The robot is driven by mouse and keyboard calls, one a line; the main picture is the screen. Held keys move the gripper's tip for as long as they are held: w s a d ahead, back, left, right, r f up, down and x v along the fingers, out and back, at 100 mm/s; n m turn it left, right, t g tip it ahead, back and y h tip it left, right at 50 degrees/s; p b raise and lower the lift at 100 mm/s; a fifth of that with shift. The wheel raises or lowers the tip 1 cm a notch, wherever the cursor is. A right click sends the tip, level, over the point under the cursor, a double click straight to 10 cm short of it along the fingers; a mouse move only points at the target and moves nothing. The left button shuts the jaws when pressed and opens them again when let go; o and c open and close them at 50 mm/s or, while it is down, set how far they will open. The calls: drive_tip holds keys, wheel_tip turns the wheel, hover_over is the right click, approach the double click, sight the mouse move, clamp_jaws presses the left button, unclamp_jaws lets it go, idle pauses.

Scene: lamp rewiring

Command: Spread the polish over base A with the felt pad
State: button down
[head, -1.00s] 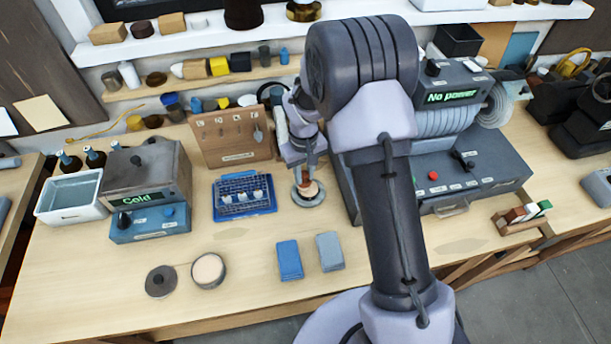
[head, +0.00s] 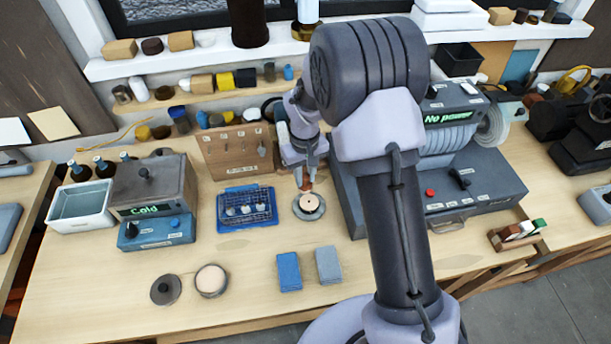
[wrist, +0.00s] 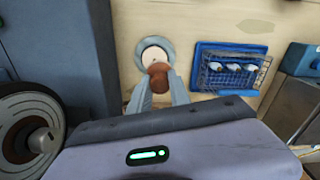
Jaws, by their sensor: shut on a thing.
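My gripper (wrist: 159,90) is shut on a reddish-brown piece, which looks like the handle of the felt pad (wrist: 158,77). In the head view the brown piece (head: 306,185) is at the back edge of a round grey base (head: 300,213) with a cream top, seemingly base A. The base also shows in the wrist view (wrist: 144,45), its cream centre partly hidden by the brown piece. I cannot tell whether the pad touches it. No base letter is readable. An open round tin with cream contents (head: 211,280) stands at the front left, its likely dark lid (head: 165,290) beside it.
A blue tray with a wire basket (head: 247,228) is left of the base. A grey "No power" unit (head: 455,185) stands close on the right. Blue (head: 289,271) and grey (head: 328,265) blocks lie in front. The bench front is otherwise mostly clear.

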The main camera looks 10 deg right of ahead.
drive_tip(key=s+r+p, duration=0.2)
drive_tip(key=s+r, duration=0.3)
drive_tip(key=s, duration=0.1)
idle(0.4)
drive_tip(key=shift+f, duration=0.1)
idle(0.4)
